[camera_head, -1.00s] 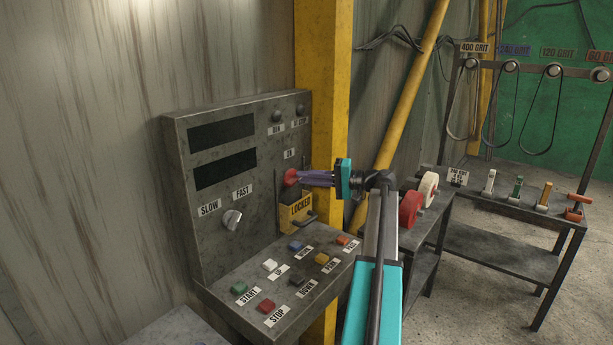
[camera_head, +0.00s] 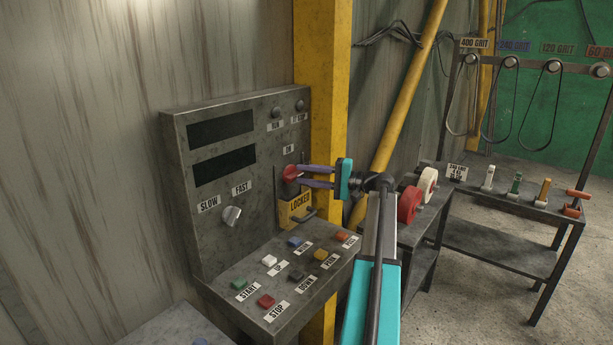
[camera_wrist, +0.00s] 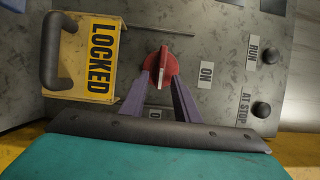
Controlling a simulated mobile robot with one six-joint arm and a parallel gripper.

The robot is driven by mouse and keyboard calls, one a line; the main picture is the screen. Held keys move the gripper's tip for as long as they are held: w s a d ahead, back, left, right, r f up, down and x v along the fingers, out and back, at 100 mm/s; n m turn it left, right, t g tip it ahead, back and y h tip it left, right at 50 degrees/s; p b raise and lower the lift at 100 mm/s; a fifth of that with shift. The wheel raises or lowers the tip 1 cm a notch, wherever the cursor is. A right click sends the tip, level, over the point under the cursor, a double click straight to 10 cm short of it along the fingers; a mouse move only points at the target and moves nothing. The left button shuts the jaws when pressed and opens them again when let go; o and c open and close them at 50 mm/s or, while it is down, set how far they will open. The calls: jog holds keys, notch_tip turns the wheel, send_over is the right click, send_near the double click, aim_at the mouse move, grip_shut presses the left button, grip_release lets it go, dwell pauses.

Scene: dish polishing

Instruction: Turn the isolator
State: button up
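The isolator is a red rotary knob (camera_head: 290,172) on the upright panel of the grey control box, below the ON label. It also shows in the wrist view (camera_wrist: 163,66), where its pale-edged grip runs up and down the picture. The ON label (camera_wrist: 206,75) is to its right; another label (camera_wrist: 155,113) below it is mostly hidden. My gripper (camera_head: 304,175) faces the knob, its two purple fingers spread with a gap between them. In the wrist view the fingertips (camera_wrist: 164,84) stand either side of the grip's lower end; I cannot tell whether they touch it.
A yellow LOCKED plate (camera_head: 296,208) with a black handle sits just below the knob. The sloping desk (camera_head: 249,310) below has several coloured buttons. A speed selector (camera_head: 231,216) is to the left. Polishing wheels (camera_head: 409,204) stand right of my arm.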

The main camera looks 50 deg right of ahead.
dwell(0.3)
jog(key=b+v, duration=0.3)
jog(key=v, duration=1)
jog(key=shift+s+d, duration=0.2)
jog(key=shift+s, duration=0.15)
jog(key=shift+f, duration=0.1)
